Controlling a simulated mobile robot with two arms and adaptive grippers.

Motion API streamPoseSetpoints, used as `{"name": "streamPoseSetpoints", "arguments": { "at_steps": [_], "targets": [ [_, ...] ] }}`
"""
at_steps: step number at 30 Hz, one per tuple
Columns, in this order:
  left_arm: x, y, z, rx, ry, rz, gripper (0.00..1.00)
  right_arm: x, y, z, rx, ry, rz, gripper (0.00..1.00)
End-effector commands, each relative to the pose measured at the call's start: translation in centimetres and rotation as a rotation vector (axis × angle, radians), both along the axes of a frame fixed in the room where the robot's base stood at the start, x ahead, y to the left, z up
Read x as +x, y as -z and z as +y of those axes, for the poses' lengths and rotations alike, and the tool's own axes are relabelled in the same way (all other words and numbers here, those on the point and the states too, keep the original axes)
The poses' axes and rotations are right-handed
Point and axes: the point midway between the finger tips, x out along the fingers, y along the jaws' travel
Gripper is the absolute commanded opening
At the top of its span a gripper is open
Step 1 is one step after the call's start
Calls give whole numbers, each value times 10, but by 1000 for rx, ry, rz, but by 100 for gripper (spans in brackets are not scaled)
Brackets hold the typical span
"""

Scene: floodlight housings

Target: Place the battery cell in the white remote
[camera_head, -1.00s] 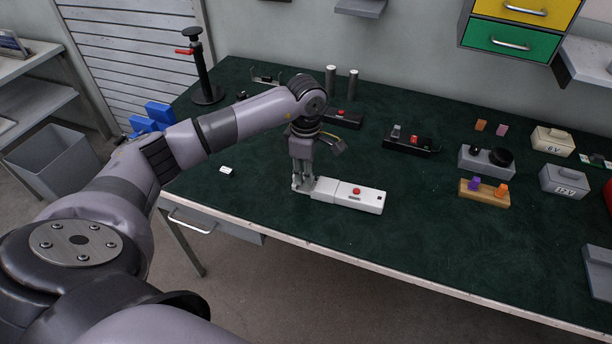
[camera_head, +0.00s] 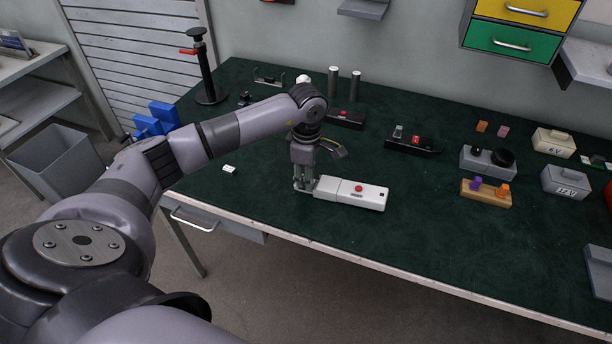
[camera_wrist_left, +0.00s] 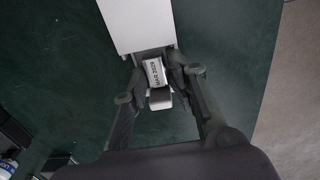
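My left gripper (camera_head: 303,187) points down at the remote's left end. My right gripper is not in view.
A small white piece (camera_head: 229,170) lies left of the gripper. Black holders with red parts (camera_head: 412,142) and two grey cylinders (camera_head: 333,82) stand behind. A wooden block with purple and orange pegs (camera_head: 486,194) is at right. The bench front beside the remote is clear.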

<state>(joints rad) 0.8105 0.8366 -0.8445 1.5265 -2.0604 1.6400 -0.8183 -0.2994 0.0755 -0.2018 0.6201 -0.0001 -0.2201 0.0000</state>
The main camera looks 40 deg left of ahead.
Motion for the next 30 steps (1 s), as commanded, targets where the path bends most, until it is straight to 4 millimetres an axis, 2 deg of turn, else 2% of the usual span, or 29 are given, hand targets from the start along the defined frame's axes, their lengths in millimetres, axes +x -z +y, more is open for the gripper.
{"name": "streamPoseSetpoints", "arguments": {
  "at_steps": [1,6,20,23,28,30],
  "targets": [
    [-6,17,-7,-9,10,21,27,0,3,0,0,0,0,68],
    [-6,16,-7,-7,10,18,38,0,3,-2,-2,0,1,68],
    [-4,11,-5,-3,9,11,38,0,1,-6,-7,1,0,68],
    [-4,8,-4,-1,8,10,38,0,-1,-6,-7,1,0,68],
    [-4,-10,-4,-1,7,10,38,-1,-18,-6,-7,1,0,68],
    [-2,-18,-3,0,8,5,38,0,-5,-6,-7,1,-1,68]
  ]
}}
